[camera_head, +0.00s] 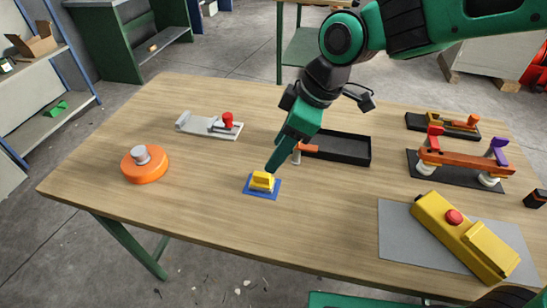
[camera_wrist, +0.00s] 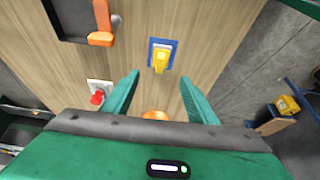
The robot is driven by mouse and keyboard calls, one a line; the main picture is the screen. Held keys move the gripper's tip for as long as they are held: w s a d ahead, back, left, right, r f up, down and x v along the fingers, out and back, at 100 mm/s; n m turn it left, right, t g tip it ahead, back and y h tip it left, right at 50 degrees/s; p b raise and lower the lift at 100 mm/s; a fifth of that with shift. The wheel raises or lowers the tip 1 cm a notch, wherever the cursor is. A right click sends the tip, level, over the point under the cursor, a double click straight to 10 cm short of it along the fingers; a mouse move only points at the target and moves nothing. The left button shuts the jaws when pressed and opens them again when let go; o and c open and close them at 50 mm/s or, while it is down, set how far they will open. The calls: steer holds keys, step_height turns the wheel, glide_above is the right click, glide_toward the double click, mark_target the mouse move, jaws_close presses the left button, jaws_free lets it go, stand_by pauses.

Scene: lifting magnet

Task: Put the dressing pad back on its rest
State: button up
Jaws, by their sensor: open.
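A small yellow block with a pale base (camera_head: 262,181), which looks like the dressing pad, sits on a flat blue square (camera_head: 249,192) near the table's front edge. The blue square looks like its rest. In the wrist view the block (camera_wrist: 161,60) lies on the blue square (camera_wrist: 152,43), beyond my fingertips. My gripper (camera_head: 272,168) points down close to the block in the head view. In the wrist view its two fingers (camera_wrist: 159,80) are spread with nothing held between them. I cannot tell the exact height of the fingertips above the table.
An orange disc with a grey knob (camera_head: 144,164) stands left. A toggle clamp with a red tip (camera_head: 210,125) lies behind. A black tray (camera_head: 343,149) with an orange-handled thing (camera_head: 304,148) is right of my gripper. A yellow box with a red button (camera_head: 462,233) lies on a grey mat (camera_head: 398,236).

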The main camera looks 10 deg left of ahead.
steer(key=shift+d+r, duration=0.25)
steer(key=shift+r, duration=0.35)
